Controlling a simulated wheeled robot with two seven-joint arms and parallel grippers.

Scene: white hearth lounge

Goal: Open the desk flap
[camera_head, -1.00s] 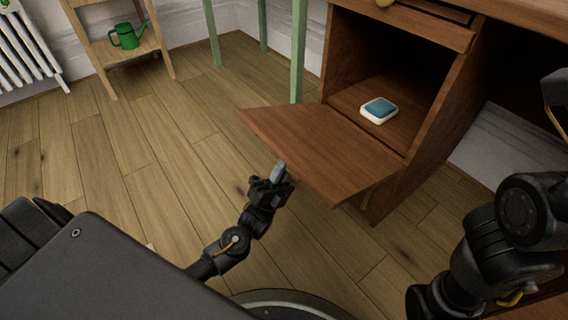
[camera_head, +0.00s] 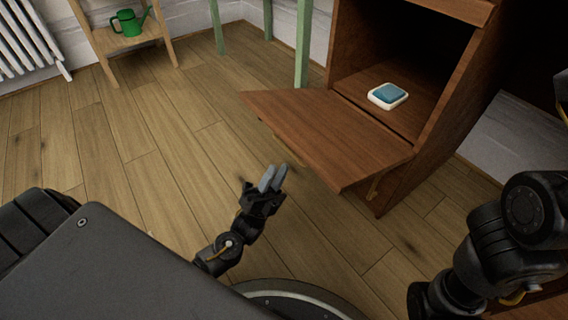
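The desk flap (camera_head: 325,135) is a brown wooden panel, hinged at its lower edge and lying folded down and outward, close to level. The desk compartment (camera_head: 440,60) behind it is open. A small white and blue box-like item (camera_head: 388,95) lies on the compartment floor. My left gripper (camera_head: 273,178) is below and to the left of the flap's front edge, apart from it. Its two grey fingers are close together with a narrow gap and hold nothing visible. My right arm is at the right edge, with its gripper out of view.
A wooden shelf stand (camera_head: 133,37) with a green watering can (camera_head: 129,22) stands at the back left, beside a white radiator (camera_head: 30,45). Green legs (camera_head: 302,45) stand just left of the desk. The wooden floor left of the flap is clear.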

